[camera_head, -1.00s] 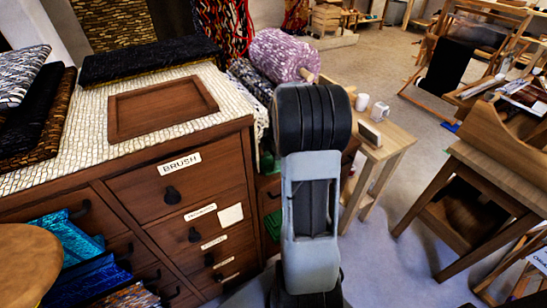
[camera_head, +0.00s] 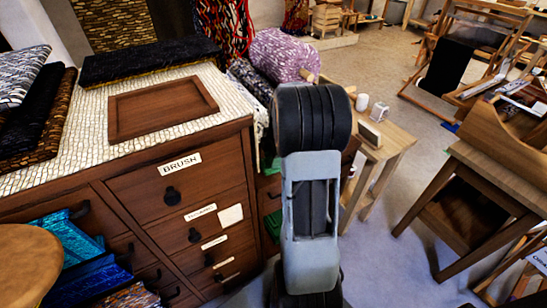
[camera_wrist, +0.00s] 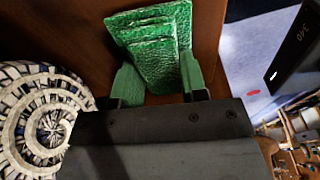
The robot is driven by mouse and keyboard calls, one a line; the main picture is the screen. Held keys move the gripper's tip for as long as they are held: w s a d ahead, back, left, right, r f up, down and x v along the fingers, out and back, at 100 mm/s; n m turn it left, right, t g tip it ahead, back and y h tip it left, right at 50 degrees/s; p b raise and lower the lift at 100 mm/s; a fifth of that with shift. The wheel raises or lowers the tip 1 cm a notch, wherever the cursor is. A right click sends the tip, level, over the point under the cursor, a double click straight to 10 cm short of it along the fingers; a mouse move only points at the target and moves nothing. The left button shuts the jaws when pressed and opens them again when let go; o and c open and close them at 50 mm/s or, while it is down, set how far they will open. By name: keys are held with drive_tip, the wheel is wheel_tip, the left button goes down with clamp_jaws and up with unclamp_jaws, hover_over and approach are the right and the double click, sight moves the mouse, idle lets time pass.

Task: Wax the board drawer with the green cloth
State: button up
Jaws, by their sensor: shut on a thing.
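The green cloth (camera_wrist: 155,50) shows in the wrist view as a folded, textured stack against a dark brown wooden surface. My gripper (camera_wrist: 160,84) is shut on it, with green-looking fingers on either side of its lower part. In the head view my arm hides the gripper. The brown wooden chest there has a top drawer (camera_head: 220,185) labelled BRUSH. Below it are several shallower drawers (camera_head: 180,235) with labels too small to read, so I cannot tell which is the board drawer.
The chest top carries a woven cover (camera_head: 70,150), a shallow wooden tray (camera_head: 115,133) and dark folded textiles (camera_head: 150,62). A small table (camera_head: 398,137) with white cups stands to the right. A wooden stand (camera_head: 470,190) is farther right, with open floor between. A coiled pale-and-dark woven piece (camera_wrist: 45,118) shows in the wrist view.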

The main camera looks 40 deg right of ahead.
drive_tip(key=shift+r+p, duration=2.1)
drive_tip(key=shift+r, duration=0.9)
